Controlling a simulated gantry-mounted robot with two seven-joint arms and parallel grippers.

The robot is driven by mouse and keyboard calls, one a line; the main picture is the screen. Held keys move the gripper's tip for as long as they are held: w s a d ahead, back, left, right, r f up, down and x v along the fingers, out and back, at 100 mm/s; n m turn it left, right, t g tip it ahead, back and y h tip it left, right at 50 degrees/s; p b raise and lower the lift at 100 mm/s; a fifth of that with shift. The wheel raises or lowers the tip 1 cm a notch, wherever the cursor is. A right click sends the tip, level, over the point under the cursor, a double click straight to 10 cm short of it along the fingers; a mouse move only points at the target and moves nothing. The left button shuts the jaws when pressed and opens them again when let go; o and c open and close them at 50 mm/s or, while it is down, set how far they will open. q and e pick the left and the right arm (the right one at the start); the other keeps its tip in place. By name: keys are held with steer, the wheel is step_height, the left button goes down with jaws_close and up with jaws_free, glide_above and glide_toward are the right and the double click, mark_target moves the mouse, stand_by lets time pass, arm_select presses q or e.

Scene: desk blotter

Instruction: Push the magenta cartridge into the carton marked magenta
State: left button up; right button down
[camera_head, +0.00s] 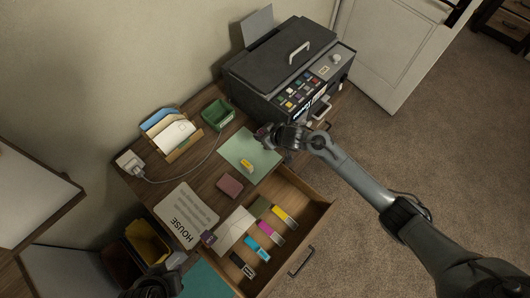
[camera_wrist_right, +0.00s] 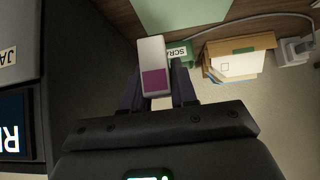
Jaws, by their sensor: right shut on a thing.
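My right gripper (camera_head: 264,136) is above the far edge of the green mat (camera_head: 262,153), near the printer. In the right wrist view it is shut on a white block with a magenta patch (camera_wrist_right: 154,65), which I take for the magenta cartridge. In the head view I cannot make that block out. A magenta-and-white piece (camera_head: 270,231), perhaps the magenta carton, lies in the open drawer among yellow, cyan and black ones; its marking is too small to read. My left gripper (camera_head: 150,284) is at the bottom edge, dark and partly cut off; its jaws are unclear.
A large dark printer (camera_head: 285,68) stands at the back right. A small yellow piece (camera_head: 246,165) lies on the mat. A green bin (camera_head: 217,114), letter holder (camera_head: 172,135) and reddish block (camera_head: 229,186) stand on the desk. The open drawer (camera_head: 315,217) juts out in front.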

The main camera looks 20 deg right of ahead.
step_height(320, 180, down, 4)
steer(key=shift+f+b, duration=0.1)
steer(key=shift+b, duration=0.25)
step_height(320, 180, down, 4)
steer(key=shift+b, duration=0.4)
steer(key=shift+f, duration=0.75)
steer(key=shift+f, duration=0.1)
steer(key=c, duration=0.9)
jaws_free()
